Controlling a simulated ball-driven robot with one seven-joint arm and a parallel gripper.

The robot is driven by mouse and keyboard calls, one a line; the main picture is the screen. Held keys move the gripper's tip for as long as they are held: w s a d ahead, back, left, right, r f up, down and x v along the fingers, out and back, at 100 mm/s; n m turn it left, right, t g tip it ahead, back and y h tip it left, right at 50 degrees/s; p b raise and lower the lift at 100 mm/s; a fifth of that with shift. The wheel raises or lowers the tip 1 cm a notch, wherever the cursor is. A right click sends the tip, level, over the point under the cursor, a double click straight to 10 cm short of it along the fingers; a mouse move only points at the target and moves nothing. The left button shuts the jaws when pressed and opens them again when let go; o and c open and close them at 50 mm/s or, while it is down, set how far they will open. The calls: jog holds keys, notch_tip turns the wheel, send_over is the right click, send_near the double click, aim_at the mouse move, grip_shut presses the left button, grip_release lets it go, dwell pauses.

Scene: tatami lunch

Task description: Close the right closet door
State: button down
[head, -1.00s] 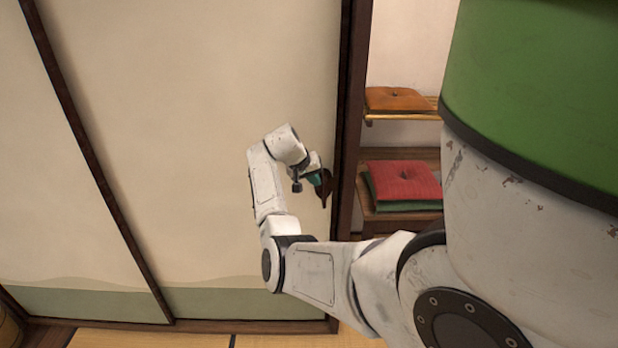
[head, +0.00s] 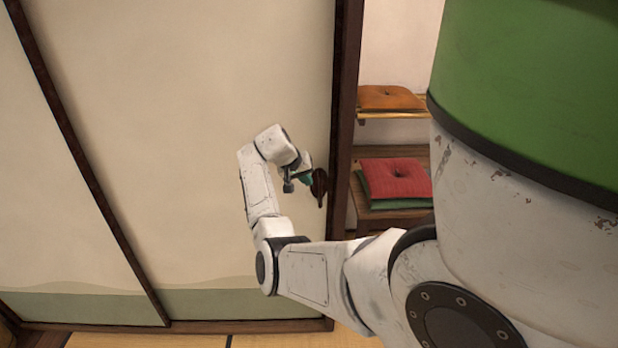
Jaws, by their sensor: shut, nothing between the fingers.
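The right closet door (head: 215,80) is a cream sliding panel with a green band at its foot and a dark frame. Its dark right edge (head: 343,110) stands short of the right, so the closet interior shows beside it. My gripper (head: 318,188) is in front of the door, close to its right edge, shut with nothing in it. A dark brown piece shows at the fingertips; I cannot tell whether it is the door's pull or part of the gripper, nor whether the fingers touch the door.
In the opening, an orange cushion (head: 390,97) lies on an upper shelf and a red cushion (head: 396,178) on a green one lower down. Another cream panel (head: 50,180) is at left. Tatami floor (head: 190,341) shows below. My body hides the right side.

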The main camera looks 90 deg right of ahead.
jog(key=w+b+v, duration=0.1)
jog(key=b+v, duration=0.1)
jog(key=v, duration=0.9)
jog(key=shift+w+f, duration=0.15)
jog(key=shift+f, duration=0.1)
jog(key=w+a+f+n+t, duration=0.2)
jog(key=w+a+f+n, duration=0.25)
jog(key=a+f, duration=0.6)
jog(key=w+a+f+n+t, duration=0.2)
jog(key=w+a+f+n, duration=0.4)
jog(key=a, duration=0.7)
jog(key=s+a+f+n+y, duration=0.1)
jog(key=s+a+f+n, duration=0.1)
jog(key=a, duration=0.6)
jog(key=s+a+f+n+t+y, duration=0.1)
jog(key=s+a+f+y, duration=0.1)
jog(key=s+a, duration=0.3)
jog(key=s+a+f+n+y, duration=0.2)
jog(key=s+a+f, duration=0.1)
jog(key=a, duration=0.9)
jog(key=shift+s+a+n, duration=0.2)
jog(key=shift+a+n, duration=0.15)
jog(key=shift+a, duration=0.05)
